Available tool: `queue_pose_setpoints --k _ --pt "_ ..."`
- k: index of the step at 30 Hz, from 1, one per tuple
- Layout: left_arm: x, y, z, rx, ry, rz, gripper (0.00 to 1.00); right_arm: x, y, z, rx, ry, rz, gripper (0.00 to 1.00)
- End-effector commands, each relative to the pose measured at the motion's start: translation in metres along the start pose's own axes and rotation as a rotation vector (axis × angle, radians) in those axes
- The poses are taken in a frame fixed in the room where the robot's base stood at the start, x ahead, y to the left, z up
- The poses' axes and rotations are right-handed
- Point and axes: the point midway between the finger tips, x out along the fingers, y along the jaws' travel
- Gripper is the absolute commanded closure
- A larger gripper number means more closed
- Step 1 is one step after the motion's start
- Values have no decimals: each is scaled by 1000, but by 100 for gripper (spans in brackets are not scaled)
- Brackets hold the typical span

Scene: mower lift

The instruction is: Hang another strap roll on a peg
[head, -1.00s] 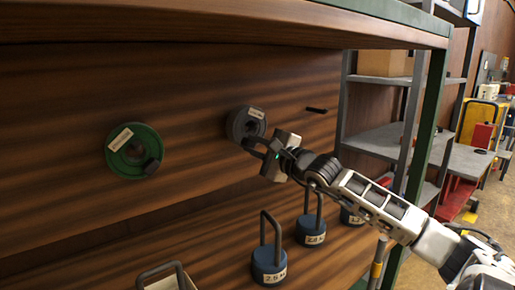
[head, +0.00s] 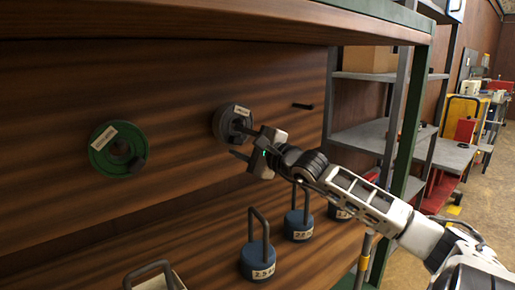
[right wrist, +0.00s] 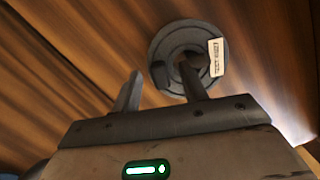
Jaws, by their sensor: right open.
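A dark grey strap roll (head: 232,121) with a pale label hangs against the wooden back panel. A green strap roll (head: 117,149) with a pale label hangs further left. A bare dark peg (head: 303,106) sticks out to the right of the grey roll. My right gripper (head: 238,143) is open just in front of the grey roll, with nothing held. In the right wrist view its fingers (right wrist: 160,88) are apart, and one overlaps the middle of the grey roll (right wrist: 170,50). I cannot tell whether it touches. My left gripper is not in view.
The upper shelf board (head: 200,18) overhangs the panel. A green post (head: 408,110) stands right, beyond it metal shelving (head: 375,140).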

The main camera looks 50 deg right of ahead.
Motion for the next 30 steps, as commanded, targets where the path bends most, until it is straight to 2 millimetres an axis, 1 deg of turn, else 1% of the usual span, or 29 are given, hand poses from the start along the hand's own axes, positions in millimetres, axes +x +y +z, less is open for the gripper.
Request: queue_pose_setpoints --k 5,8,14,24,27,30 --pt "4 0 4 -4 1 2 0 -14 4 -1 1 0 3 57" --pt "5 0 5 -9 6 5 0 -27 4 -1 -1 -1 3 57" --pt "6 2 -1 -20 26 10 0 -57 3 -1 0 1 3 57" --pt "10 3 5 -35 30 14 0 -119 3 -2 1 1 0 57" --pt "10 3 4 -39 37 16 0 -136 2 0 -2 0 -1 57" --pt "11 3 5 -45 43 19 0 -147 1 -1 1 -1 -3 57"
